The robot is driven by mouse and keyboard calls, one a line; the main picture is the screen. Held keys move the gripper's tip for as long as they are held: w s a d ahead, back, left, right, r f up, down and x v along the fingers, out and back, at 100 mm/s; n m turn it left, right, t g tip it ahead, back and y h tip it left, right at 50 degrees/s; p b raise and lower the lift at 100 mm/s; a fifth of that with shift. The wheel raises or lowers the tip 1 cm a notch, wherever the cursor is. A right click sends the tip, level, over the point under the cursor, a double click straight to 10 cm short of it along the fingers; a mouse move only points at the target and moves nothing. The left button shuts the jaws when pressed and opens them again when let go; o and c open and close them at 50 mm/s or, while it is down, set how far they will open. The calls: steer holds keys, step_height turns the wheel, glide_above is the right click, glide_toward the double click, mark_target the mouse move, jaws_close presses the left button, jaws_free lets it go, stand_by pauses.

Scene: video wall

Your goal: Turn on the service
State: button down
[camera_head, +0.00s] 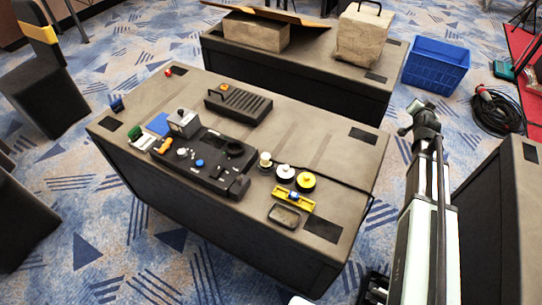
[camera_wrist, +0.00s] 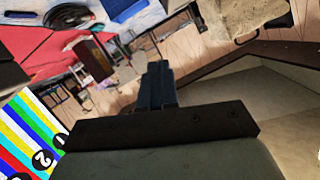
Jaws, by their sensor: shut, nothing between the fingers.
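A dark control panel (camera_head: 202,158) lies on the near table, with a blue round button (camera_head: 200,163), white knobs (camera_head: 182,152) and a dark ring-shaped part (camera_head: 235,148). A grey box (camera_head: 184,123) with a small knob on top stands at its back left. I cannot tell which part is the service control. My gripper (camera_wrist: 158,68) shows in the wrist view with its fingers together and empty, away from the panel, which is not recognisable there. In the head view my arm rises at the right, off the table; its fingers cannot be made out.
A black ribbed block (camera_head: 239,104), white, black and yellow discs (camera_head: 306,182), a yellow level-like tool (camera_head: 291,199) and a small tray (camera_head: 284,215) share the near table (camera_head: 330,140). A black cable crosses its right side. A blue crate (camera_head: 436,66) and coiled cable (camera_head: 497,110) lie beyond.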

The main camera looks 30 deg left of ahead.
steer(key=w+a+r+y, duration=0.1)
steer(key=a+r+y, duration=0.1)
steer(key=a+r, duration=0.75)
steer(key=s+a+f+n+g+y, duration=0.1)
steer(key=s+a+g, duration=0.1)
steer(key=s+a, duration=0.5)
steer(key=s+a+f+g, duration=0.1)
steer(key=s+a+g, duration=0.15)
steer(key=a, duration=0.75)
steer(key=s+a+f+n+g+y, duration=0.1)
steer(key=s+a, duration=0.4)
steer(key=a, duration=0.4)
steer(key=g+h, duration=0.6)
steer(key=g, duration=0.1)
glide_toward(219, 167)
steer(key=shift+n, duration=0.4)
steer(key=f, duration=0.4)
steer(key=w+f, duration=0.1)
steer(key=f, duration=0.1)
steer(key=shift+d+f, duration=0.1)
steer(key=shift+f, duration=0.3)
